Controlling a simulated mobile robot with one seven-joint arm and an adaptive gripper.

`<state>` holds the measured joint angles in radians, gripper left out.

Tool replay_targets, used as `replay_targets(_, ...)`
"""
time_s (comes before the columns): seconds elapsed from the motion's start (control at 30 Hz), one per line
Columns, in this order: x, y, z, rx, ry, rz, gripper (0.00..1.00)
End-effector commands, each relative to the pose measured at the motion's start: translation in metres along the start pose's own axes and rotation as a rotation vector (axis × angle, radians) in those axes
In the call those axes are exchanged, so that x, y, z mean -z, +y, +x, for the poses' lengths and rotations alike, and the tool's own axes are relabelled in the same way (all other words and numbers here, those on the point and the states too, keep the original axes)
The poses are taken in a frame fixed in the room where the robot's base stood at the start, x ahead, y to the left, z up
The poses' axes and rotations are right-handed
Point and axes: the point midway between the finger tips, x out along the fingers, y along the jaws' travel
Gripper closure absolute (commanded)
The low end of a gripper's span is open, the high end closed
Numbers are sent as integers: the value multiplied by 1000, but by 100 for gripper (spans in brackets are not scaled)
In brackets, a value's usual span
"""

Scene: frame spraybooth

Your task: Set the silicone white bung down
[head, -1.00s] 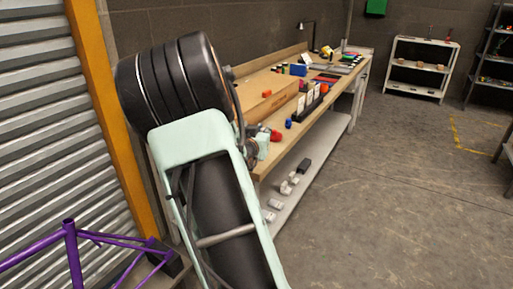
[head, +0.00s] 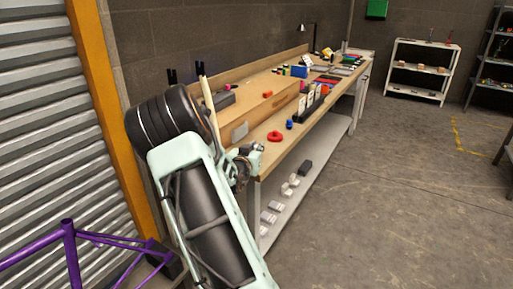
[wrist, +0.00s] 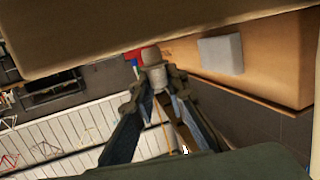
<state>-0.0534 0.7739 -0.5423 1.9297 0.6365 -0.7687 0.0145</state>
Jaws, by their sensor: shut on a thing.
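The white bung (wrist: 152,57) shows in the wrist view as a small pale, rounded piece, shaded to beige, between my fingertips. My gripper (wrist: 157,80) is shut on it, and the fingers cover its lower part. In the head view, my wrist is at the near end of the long wooden workbench (head: 262,160). The bung cannot be made out there.
A long wooden box (head: 266,108) lies along the bench, with a grey block (head: 240,131) at its near end. A red ring (head: 275,136) and a small blue item (head: 289,124) sit near the front edge. A purple bike frame (head: 70,240) stands at lower left.

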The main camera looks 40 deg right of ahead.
Motion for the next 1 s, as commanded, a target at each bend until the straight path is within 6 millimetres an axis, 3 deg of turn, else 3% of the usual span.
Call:
replay_targets(0.23,-4,0,1,0,0,0,100)
replay_targets(0.27,-4,0,1,0,1,0,86)
replay_targets(0.4,-2,0,0,0,0,0,70)
replay_targets(0.8,3,0,-1,0,0,0,70)
replay_targets(1.0,1,-1,-32,3,-2,0,70)
